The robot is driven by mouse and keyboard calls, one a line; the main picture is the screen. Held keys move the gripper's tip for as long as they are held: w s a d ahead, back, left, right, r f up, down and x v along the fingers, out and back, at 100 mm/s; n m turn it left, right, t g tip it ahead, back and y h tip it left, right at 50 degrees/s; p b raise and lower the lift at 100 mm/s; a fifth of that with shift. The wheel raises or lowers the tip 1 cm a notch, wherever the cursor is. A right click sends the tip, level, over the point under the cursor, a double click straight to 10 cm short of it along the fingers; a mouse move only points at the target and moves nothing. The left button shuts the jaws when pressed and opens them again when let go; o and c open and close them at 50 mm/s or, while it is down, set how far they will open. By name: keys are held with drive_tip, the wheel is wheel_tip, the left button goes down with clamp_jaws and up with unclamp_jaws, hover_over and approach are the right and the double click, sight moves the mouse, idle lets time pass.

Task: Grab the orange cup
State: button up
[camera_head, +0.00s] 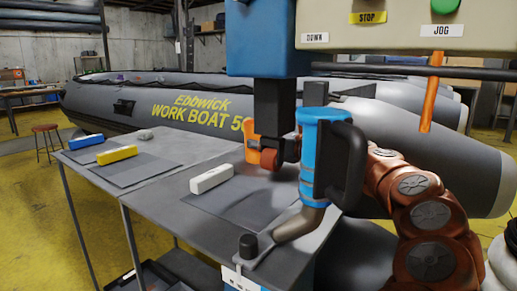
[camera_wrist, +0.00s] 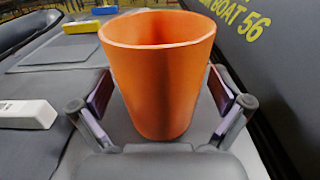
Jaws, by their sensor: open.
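The orange cup (camera_wrist: 160,80) stands upright on the grey table, large in the middle of the wrist view, with its open rim up. My gripper (camera_wrist: 161,92) is open, with one finger on each side of the cup. A gap shows between the cup and each finger pad. In the head view only a small part of the cup (camera_head: 252,149) shows, left of a dark machine part.
A white block (camera_head: 211,179) lies left of the cup. Yellow (camera_head: 117,154) and blue (camera_head: 86,142) blocks lie farther left on the tables. A machine with a STOP and JOG panel (camera_head: 400,25) hangs over the right. A grey inflatable boat (camera_head: 140,100) stands behind.

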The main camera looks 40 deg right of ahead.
drive_tip(key=shift+w+a, duration=0.2)
drive_tip(key=shift+w, duration=0.4)
drive_tip(key=c, duration=1)
